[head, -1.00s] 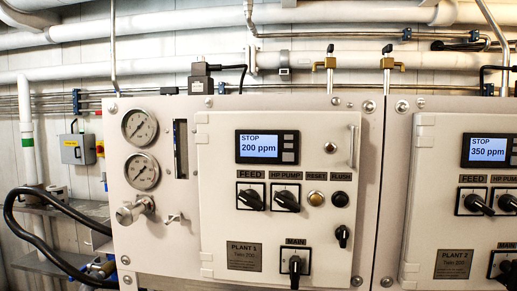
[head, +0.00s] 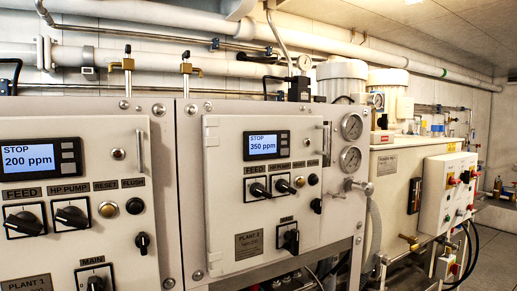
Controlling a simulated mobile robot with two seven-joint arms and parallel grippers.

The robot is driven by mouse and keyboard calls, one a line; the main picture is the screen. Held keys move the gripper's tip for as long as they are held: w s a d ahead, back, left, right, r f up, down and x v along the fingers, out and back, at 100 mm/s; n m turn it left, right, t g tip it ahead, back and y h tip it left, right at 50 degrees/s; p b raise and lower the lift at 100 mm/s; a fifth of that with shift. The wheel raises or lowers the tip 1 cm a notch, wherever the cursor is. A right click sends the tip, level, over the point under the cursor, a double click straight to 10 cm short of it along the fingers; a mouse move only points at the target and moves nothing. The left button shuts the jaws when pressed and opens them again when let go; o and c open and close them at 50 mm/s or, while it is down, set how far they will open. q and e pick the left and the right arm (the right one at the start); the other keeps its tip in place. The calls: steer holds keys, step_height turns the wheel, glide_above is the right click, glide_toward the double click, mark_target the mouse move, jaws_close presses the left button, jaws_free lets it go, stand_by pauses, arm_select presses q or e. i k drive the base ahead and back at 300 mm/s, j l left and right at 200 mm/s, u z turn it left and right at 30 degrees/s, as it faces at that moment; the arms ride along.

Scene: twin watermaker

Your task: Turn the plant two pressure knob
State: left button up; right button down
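The plant 2 panel (head: 262,222) is a white cabinet door in the middle of the head view, with a display (head: 267,145) reading STOP 350 ppm. To its right are two round gauges, an upper one (head: 352,126) and a lower one (head: 350,159). Just below the gauges a silver metal knob (head: 358,186) sticks out to the right, seen at an angle; it looks like the pressure knob. Its turned position cannot be told. Neither of my grippers is in view.
The plant 1 panel (head: 75,215) stands at the left. Right of plant 2 are a white tank cabinet (head: 396,190) and a control box with coloured buttons (head: 447,195). A grey hose (head: 375,230) hangs below the knob. Open floor (head: 495,240) shows at the far right.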

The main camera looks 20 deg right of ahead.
mark_target(366, 188)
steer(key=z, duration=1.35)
